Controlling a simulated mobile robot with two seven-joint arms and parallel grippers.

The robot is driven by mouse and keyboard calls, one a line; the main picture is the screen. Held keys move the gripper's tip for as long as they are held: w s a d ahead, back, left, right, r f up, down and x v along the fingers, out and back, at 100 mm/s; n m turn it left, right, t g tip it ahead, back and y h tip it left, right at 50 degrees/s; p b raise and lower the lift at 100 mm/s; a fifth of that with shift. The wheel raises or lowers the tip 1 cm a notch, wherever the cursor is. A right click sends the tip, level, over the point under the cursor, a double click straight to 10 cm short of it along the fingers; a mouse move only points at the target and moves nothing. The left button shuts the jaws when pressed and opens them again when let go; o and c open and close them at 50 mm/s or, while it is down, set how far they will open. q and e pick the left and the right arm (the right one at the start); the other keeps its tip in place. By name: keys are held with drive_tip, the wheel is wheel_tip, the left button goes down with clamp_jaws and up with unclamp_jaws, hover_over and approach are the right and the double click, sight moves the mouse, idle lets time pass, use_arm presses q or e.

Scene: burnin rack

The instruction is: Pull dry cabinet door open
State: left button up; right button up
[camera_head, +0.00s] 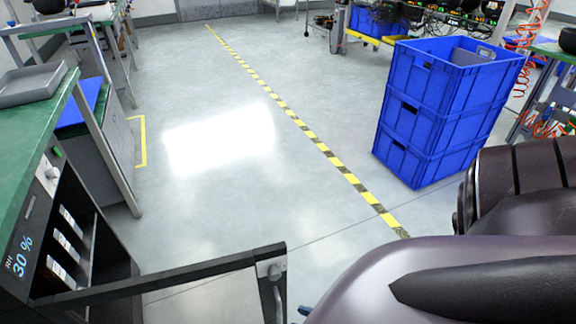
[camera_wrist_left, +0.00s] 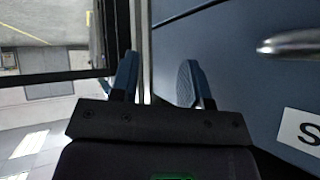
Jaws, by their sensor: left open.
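The dry cabinet (camera_head: 48,200) stands at the lower left of the head view, with a display reading RH 30 %. Its dark-framed door (camera_head: 180,272) stands swung out from the cabinet front, with floor showing beyond the frame. A metal handle (camera_head: 279,300) is on the door's outer end. Contact cannot be told. In the head view my arm hides most of this gripper. My right gripper is not in view.
Stacked blue crates (camera_head: 440,110) stand on the right. A green-topped bench (camera_head: 30,150) with a grey tray (camera_head: 30,84) is on the left. The floor between is clear, crossed by a yellow-black tape line (camera_head: 290,112). A blue panel (camera_wrist_left: 240,75) fills the wrist view's right.

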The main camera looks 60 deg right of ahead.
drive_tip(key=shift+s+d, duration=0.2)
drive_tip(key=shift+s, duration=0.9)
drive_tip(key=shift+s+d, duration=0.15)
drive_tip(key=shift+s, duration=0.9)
